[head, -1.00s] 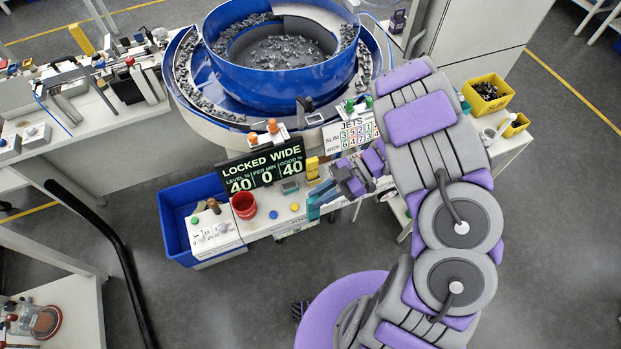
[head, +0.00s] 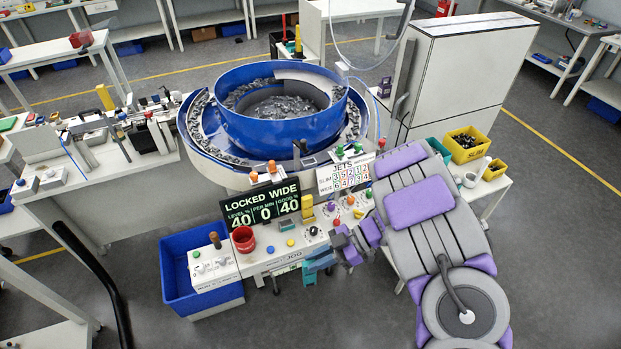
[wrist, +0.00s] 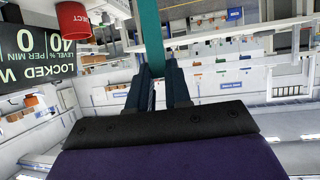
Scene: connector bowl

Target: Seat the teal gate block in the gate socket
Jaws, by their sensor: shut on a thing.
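The teal gate block (wrist: 151,38) is held upright between the two dark fingers of my gripper (wrist: 160,82) in the wrist view. In the head view the block (head: 309,273) shows as a small teal piece by the front edge of the control bench, partly hidden by my gripper (head: 322,262). My gripper is shut on it. I cannot make out the gate socket in either view. The blue feeder bowl (head: 278,125) stands behind the bench, apart from the block.
A blue bin (head: 190,300) stands at left. A yellow SLIM bin (head: 465,145) is at right. Open floor lies in front.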

